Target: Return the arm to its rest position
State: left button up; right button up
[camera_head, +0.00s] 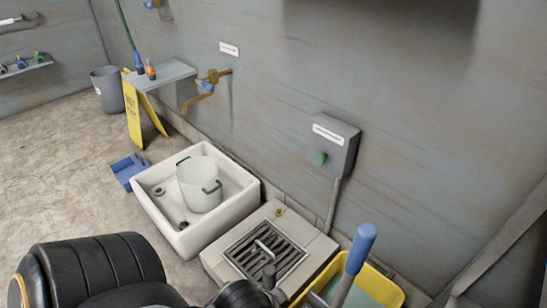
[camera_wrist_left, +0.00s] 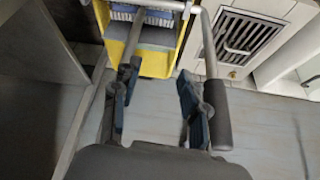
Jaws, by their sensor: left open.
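My left arm enters the head view along the bottom left as a black, ribbed shape. Its fingertips cannot be made out there. In the left wrist view my left gripper (camera_wrist_left: 155,100) is open, its two dark fingers apart with nothing visible held between them. A yellow bucket (camera_wrist_left: 185,48) lies beyond the fingers in that view. It also shows in the head view (camera_head: 394,291) at the bottom, with a blue-ended lever (camera_head: 362,246) rising from it. A rod with a dark grip (camera_wrist_left: 216,115) shows close to the right finger. My right gripper is not in view.
A floor drain grate (camera_head: 265,250) lies left of the bucket. A white basin (camera_head: 237,205) holds a pale pot (camera_head: 199,187). A grey switch box (camera_head: 334,146) and a brass tap (camera_head: 207,87) are on the wall. A yellow sign (camera_head: 133,115) stands near a shelf (camera_head: 160,76).

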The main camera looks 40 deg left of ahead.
pick_arm(q)
jog(key=shift+s+a+r+g, duration=0.15)
jog(key=shift+s+a+g, duration=0.2)
jog(key=shift+s, duration=0.15)
jog(key=shift+s+a+r+g, duration=0.1)
jog(key=shift+s+a+g, duration=0.15)
jog(key=shift+s+g, duration=0.15)
jog(key=shift+f, duration=0.1)
